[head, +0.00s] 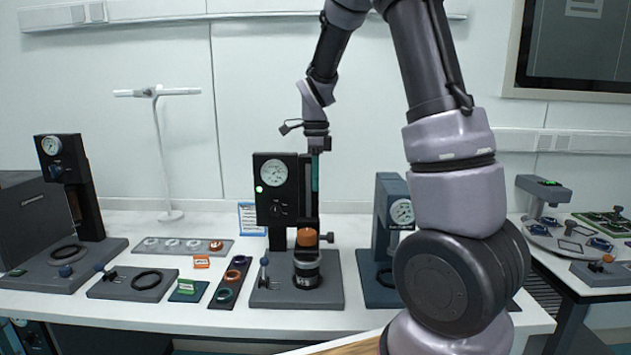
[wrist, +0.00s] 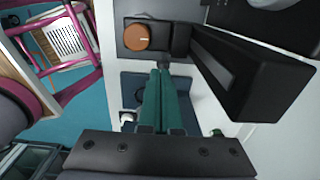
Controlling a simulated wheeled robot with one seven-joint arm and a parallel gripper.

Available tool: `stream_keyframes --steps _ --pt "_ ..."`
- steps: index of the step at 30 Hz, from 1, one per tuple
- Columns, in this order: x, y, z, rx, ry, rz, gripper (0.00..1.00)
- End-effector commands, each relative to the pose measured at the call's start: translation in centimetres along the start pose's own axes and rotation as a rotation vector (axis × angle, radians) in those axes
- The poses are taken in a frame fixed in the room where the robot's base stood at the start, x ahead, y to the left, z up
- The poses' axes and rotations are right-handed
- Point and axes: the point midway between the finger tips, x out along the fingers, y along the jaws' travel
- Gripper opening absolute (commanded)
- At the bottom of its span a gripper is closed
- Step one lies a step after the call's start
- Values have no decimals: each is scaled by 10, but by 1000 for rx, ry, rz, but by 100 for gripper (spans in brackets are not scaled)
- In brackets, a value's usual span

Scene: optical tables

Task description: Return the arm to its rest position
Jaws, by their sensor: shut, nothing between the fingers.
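My arm rises from the lower right of the head view and bends over to the left. My gripper (head: 315,185) hangs pointing down in front of the black column of the middle press (head: 274,190). In the wrist view my gripper (wrist: 158,75) shows two teal fingers closed together with nothing between them. Below the fingertips in the head view, an orange-topped part (head: 305,237) stands above a dark round holder (head: 307,268) on the press base. An orange round part with a white mark (wrist: 137,37) shows beyond the fingertips in the wrist view.
A similar press (head: 78,175) stands at the left, and a blue-grey one (head: 388,215) stands right of the middle, partly behind my arm. Trays of rings (head: 182,246) lie on the white table (head: 215,318). A second table (head: 585,287) is at the right.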

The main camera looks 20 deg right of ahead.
Motion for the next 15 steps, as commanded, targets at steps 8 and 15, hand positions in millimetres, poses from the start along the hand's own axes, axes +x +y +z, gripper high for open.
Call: stream_keyframes --steps 8,15 --pt "-31 16 -8 -134 -60 -44 0" --pt "-102 72 -32 -557 -156 -225 0"
